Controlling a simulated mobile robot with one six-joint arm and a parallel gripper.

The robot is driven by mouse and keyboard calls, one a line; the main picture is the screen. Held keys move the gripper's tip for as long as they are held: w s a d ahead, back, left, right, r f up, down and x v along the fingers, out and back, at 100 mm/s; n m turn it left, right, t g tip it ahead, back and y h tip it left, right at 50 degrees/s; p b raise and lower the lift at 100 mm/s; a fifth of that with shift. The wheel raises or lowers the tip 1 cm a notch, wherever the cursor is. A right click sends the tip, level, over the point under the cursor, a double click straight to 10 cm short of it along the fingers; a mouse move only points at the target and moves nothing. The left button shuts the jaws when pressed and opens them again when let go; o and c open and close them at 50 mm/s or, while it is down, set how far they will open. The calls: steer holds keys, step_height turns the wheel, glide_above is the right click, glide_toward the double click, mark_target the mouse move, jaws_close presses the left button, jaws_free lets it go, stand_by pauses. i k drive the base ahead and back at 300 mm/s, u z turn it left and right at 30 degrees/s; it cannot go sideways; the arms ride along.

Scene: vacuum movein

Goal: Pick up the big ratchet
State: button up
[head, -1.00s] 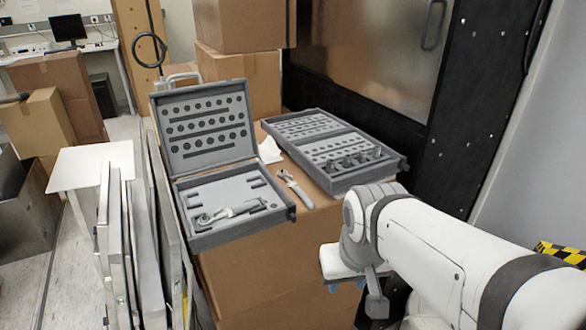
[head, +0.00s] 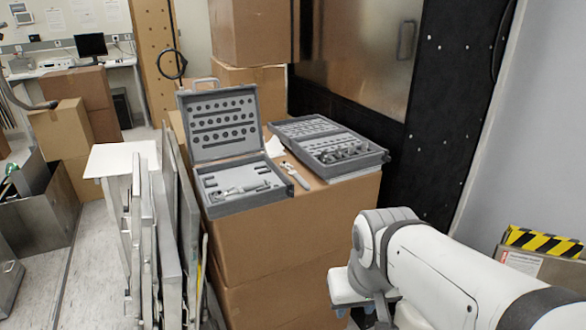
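A ratchet-like tool (head: 296,176) lies on top of the cardboard box (head: 300,240), between two grey tool cases. Another wrench-like tool (head: 236,191) lies in the bottom tray of the left, open tool case (head: 222,206). Both tools are small here, and I cannot tell for certain which is the big ratchet. My white arm reaches in from the lower right, in front of the box and to its right. My gripper's fingertips are not visible; only the wrist part shows, well below the tools.
The right tool case (head: 352,165) lies open and flat with several sockets in it. Metal panels (head: 160,230) lean at the box's left. A dark cabinet (head: 440,120) stands behind at the right. A box with yellow-black tape (head: 540,262) is at the lower right.

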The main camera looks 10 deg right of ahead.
mark_target(300, 181)
steer(key=u, duration=0.15)
steer(key=i, duration=0.9)
steer(key=z, duration=0.05)
